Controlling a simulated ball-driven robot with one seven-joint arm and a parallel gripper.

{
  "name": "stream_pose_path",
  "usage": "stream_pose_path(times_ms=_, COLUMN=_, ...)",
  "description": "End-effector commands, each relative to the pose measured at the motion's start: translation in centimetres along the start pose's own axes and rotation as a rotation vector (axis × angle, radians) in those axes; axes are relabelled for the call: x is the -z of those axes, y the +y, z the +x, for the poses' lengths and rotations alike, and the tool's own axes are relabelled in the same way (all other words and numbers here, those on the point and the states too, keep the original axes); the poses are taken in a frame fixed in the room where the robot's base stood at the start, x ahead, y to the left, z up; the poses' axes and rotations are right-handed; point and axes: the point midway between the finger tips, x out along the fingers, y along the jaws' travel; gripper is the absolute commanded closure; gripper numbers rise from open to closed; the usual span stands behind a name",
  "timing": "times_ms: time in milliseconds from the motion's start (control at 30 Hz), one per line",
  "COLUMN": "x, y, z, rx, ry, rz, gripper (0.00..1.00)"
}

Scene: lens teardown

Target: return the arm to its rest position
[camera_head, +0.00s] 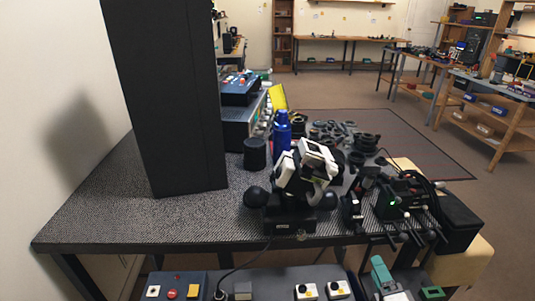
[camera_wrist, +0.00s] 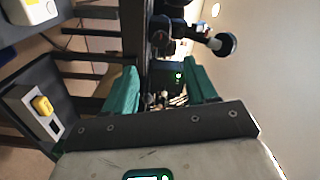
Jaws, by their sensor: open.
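My gripper (camera_head: 406,281) shows at the lower right of the head view, in front of and below the table's near edge. In the wrist view my gripper (camera_wrist: 163,72) has its two teal fingers spread wide apart, with nothing held between them. Beyond the fingers is a black device with a green light (camera_wrist: 178,77), apart from them. The same black device (camera_head: 392,207) stands near the front right of the table in the head view. Most of my arm is out of view.
The dark table (camera_head: 110,215) carries a tall black panel (camera_head: 165,100), a blue bottle (camera_head: 282,133), a white-and-black instrument (camera_head: 308,170) and several dark rings (camera_head: 335,132). A control panel (camera_head: 175,285) with buttons lies below the near edge. Open floor (camera_head: 350,92) is behind the table.

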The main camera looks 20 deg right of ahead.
Motion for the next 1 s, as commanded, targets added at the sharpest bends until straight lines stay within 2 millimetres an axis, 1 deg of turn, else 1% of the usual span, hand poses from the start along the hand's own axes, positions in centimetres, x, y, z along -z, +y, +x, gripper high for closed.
stream_pose_path(times_ms=67, x=0.0, y=0.0, z=0.0, rx=0.0, ry=0.0, rz=0.0, gripper=0.43)
stream_pose_path(times_ms=167, x=-0.9, y=-0.3, z=-0.1, rx=-0.019, ry=-0.044, rz=-0.039, gripper=0.43)
stream_pose_path(times_ms=267, x=-3.2, y=-0.6, z=-0.8, rx=-0.069, ry=-0.156, rz=-0.136, gripper=0.43)
stream_pose_path(times_ms=367, x=-6.2, y=-0.7, z=-2.3, rx=-0.145, ry=-0.321, rz=-0.29, gripper=0.43)
stream_pose_path(times_ms=400, x=-7.3, y=-0.6, z=-3.2, rx=-0.179, ry=-0.392, rz=-0.359, gripper=0.43)
stream_pose_path(times_ms=467, x=-8.8, y=-0.3, z=-4.8, rx=-0.231, ry=-0.497, rz=-0.46, gripper=0.43)
stream_pose_path(times_ms=500, x=-9.5, y=-0.1, z=-5.9, rx=-0.266, ry=-0.566, rz=-0.528, gripper=0.43)
stream_pose_path(times_ms=567, x=-10.4, y=0.2, z=-7.8, rx=-0.319, ry=-0.667, rz=-0.626, gripper=0.43)
stream_pose_path(times_ms=633, x=-11.0, y=0.5, z=-10.2, rx=-0.383, ry=-0.782, rz=-0.738, gripper=0.43)
stream_pose_path(times_ms=767, x=-10.8, y=0.8, z=-15.0, rx=-0.507, ry=-0.991, rz=-0.932, gripper=0.43)
stream_pose_path(times_ms=800, x=-10.5, y=0.8, z=-16.6, rx=-0.547, ry=-1.053, rz=-0.984, gripper=0.43)
stream_pose_path(times_ms=900, x=-9.4, y=0.5, z=-20.1, rx=-0.64, ry=-1.188, rz=-1.094, gripper=0.43)
stream_pose_path(times_ms=1000, x=-8.2, y=0.1, z=-22.8, rx=-0.715, ry=-1.291, rz=-1.168, gripper=0.43)
